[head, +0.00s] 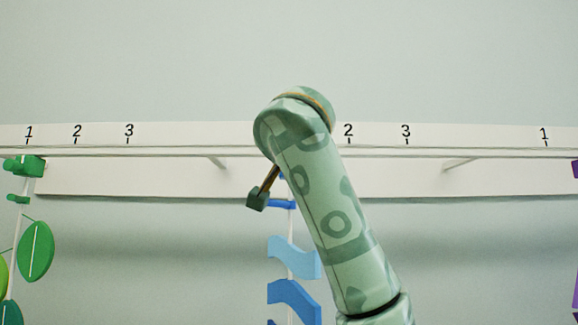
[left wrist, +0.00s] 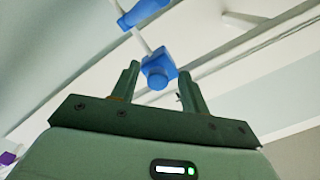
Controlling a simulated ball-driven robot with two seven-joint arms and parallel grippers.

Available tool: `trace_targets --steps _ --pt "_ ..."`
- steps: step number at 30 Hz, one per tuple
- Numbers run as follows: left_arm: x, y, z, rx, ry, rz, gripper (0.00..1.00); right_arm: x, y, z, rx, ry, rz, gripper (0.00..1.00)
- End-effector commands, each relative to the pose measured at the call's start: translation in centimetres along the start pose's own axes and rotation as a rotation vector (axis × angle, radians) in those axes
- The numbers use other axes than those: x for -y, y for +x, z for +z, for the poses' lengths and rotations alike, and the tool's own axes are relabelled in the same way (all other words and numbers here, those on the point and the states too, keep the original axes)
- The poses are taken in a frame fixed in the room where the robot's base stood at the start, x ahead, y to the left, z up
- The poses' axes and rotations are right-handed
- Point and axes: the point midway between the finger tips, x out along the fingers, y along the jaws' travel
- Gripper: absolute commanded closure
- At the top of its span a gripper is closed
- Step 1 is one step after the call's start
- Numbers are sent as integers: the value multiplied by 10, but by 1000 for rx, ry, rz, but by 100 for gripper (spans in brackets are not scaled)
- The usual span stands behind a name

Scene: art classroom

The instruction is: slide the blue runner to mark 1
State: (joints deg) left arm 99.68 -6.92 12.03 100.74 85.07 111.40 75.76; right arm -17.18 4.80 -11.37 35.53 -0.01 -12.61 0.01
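The blue runner (left wrist: 158,66), a block with a round knob, shows in the left wrist view on the pale rail. It lies between the fingertips of my left gripper (left wrist: 159,68), which look apart; contact cannot be told. In the head view my arm covers the runner. The blue hanging strip (head: 294,258) with wavy pieces shows below it, and a dark gripper part (head: 258,200) shows left of it. Marks 2 (head: 348,131) and 3 (head: 405,131) show right of the arm; any mark behind the arm is hidden. My right gripper is not in view.
The white rail (head: 200,152) runs across the wall on brackets. A green runner (head: 26,165) with leaf pieces hangs at the far left under its own mark 1 (head: 28,132). Purple pieces (head: 575,290) hang at the right edge, near another mark 1 (head: 544,134).

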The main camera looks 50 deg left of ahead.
Motion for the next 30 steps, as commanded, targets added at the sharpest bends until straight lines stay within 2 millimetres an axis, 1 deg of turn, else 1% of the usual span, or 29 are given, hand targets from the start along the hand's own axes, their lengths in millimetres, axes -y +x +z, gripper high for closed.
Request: trace_targets --steps 5,8,11,15,21,25,30 --pt "-1 -5 0 -2 0 0 55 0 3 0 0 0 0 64" --pt "-2 -19 1 -6 -3 0 55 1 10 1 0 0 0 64" --pt "-3 -42 2 -8 -4 1 55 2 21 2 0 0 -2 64" --pt "-3 -82 3 -8 -3 0 55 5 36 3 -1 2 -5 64" --pt "-2 -131 2 -5 -2 1 55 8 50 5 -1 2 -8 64" --pt "0 -151 3 -1 -1 -1 55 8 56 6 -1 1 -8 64" --pt "1 -162 2 1 0 0 55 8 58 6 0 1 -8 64"
